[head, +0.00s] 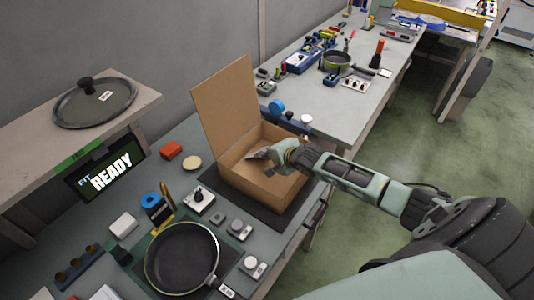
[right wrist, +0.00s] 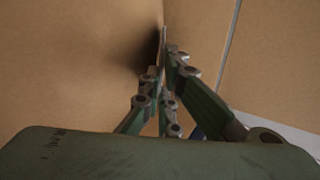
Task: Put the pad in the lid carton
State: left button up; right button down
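The open brown carton (head: 262,185) stands on a dark mat on the bench, its lid raised at the back left. My right gripper (head: 272,157) reaches in from the right over the carton's opening. It is shut on a thin greyish pad (head: 258,153), which tilts over the inside of the box. In the right wrist view the fingers (right wrist: 163,75) are close together, with the pad (right wrist: 163,38) edge-on between the tips, in front of brown cardboard. I cannot tell whether the pad touches the carton. My left gripper is not in view.
A black pan (head: 182,258) lies on the bench in front of the carton, with small fixtures and blocks around it. A glass lid (head: 95,102) rests on a shelf at the left above a READY display (head: 105,173). Another bench with tools stands behind.

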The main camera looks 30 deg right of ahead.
jog(key=shift+f, duration=0.2)
jog(key=c, duration=2)
grip_release()
jog(key=shift+r, duration=0.15)
jog(key=shift+s+r, duration=0.15)
jog(key=shift+v, duration=5.8)
